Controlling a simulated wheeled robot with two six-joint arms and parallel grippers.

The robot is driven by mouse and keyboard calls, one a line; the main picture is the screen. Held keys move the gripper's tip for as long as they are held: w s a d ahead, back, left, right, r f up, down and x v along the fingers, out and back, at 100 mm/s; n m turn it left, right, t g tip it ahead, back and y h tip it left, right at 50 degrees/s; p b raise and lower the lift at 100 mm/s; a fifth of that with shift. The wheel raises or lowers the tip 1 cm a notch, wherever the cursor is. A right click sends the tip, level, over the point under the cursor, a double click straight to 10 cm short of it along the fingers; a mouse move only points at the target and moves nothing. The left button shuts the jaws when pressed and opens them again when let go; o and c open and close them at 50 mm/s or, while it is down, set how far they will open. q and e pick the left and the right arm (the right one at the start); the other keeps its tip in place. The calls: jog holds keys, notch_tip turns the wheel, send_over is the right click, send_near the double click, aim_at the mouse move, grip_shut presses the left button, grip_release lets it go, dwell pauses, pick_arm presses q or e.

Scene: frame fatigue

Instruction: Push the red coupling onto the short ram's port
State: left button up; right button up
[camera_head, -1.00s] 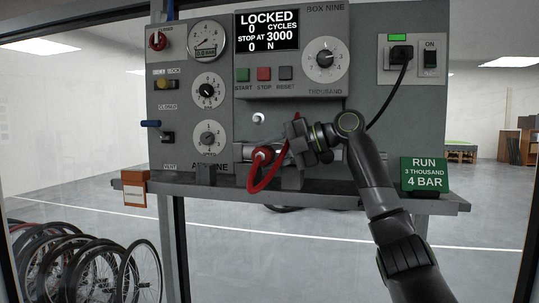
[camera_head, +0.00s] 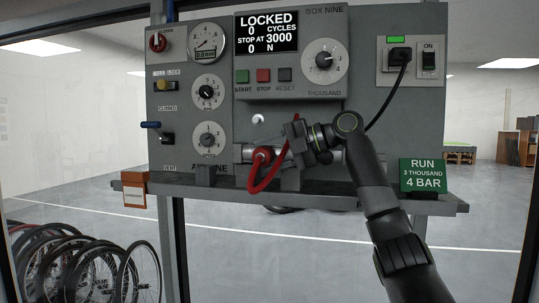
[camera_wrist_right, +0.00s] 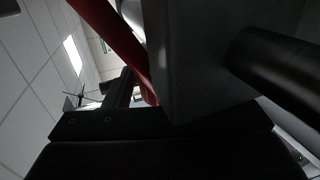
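My right gripper (camera_head: 290,143) is in front of the panel, at the middle of the shelf, its fingers pointing left. A red hose (camera_head: 266,186) loops below it, with a red round end (camera_head: 262,156), likely the coupling, just left of the fingers. In the right wrist view a red strip of hose (camera_wrist_right: 112,35) passes close beside a grey block (camera_wrist_right: 195,60). Whether the fingers hold anything is hidden. My left gripper is not in view.
The grey shelf (camera_head: 330,201) runs under the panel. A small white knob (camera_head: 258,118) sits above the ram. A blue-handled lever (camera_head: 152,124) and an orange box (camera_head: 134,189) are at left. A green sign (camera_head: 424,175) and a black cable (camera_head: 390,95) are at right.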

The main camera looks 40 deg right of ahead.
jog(key=shift+o, duration=1.4)
jog(key=shift+f, duration=0.1)
jog(key=shift+a, duration=0.1)
